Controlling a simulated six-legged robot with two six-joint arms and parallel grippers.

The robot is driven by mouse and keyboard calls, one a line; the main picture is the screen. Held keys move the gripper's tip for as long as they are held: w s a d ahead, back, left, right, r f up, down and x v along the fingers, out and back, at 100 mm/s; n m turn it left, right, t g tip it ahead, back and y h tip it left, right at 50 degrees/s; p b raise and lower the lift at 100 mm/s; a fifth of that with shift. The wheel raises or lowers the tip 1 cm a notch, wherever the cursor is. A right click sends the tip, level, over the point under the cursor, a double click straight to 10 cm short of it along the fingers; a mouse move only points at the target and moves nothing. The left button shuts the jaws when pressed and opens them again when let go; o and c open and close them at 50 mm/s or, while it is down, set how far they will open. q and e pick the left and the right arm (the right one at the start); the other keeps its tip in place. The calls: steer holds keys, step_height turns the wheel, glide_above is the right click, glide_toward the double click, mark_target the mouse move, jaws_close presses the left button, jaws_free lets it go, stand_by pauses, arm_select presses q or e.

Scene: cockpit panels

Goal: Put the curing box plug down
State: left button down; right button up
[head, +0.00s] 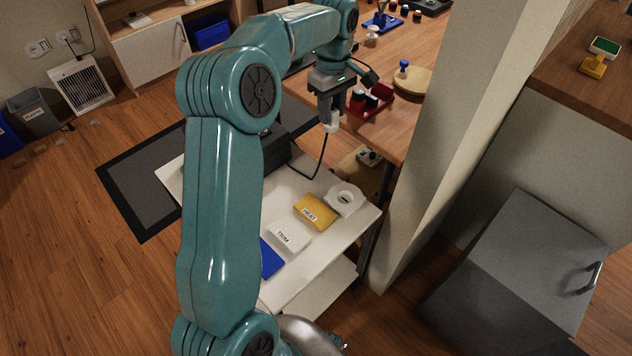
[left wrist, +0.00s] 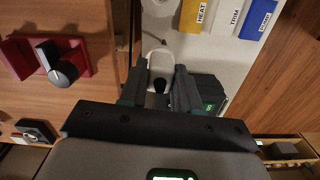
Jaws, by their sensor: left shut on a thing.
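The curing box plug (head: 331,126) is a small white piece with a black cord. My left gripper (head: 331,108) points down and is shut on it, holding it above the back right edge of the white cart (head: 328,246). In the left wrist view, the white plug (left wrist: 160,62) shows between the two dark fingers (left wrist: 159,88). The cord hangs from the plug down to a dark box (head: 274,152) at the cart's back, partly hidden by my left arm. The dark box with a green display (left wrist: 208,92) also shows in the left wrist view. My right gripper is not in view.
A white block with a round opening (head: 346,197), a yellow HEAT block (head: 316,211), a white TRIM block (head: 290,237) and a blue block (head: 270,259) lie on the cart. A red holder (head: 370,103) stands on the wooden bench. A pale post (head: 436,140) rises to the right.

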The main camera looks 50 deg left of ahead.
arm_select(q)
steer(key=shift+n, duration=0.6)
steer(key=a+f+b, duration=0.1)
steer(key=f, duration=0.6)
steer(key=s+a+f+b, duration=0.1)
steer(key=a+f+b, duration=0.1)
steer(key=f, duration=0.6)
steer(key=s+a+f+b, duration=0.1)
steer(key=f+b, duration=0.1)
steer(key=f, duration=0.6)
steer(key=shift+a+f, duration=0.15)
steer(key=shift+a, duration=0.05)
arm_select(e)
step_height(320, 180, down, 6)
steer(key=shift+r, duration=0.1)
arm_select(q)
steer(key=shift+f, duration=0.35)
steer(key=c, duration=1.2)
jaws_free()
steer(key=o, duration=0.4)
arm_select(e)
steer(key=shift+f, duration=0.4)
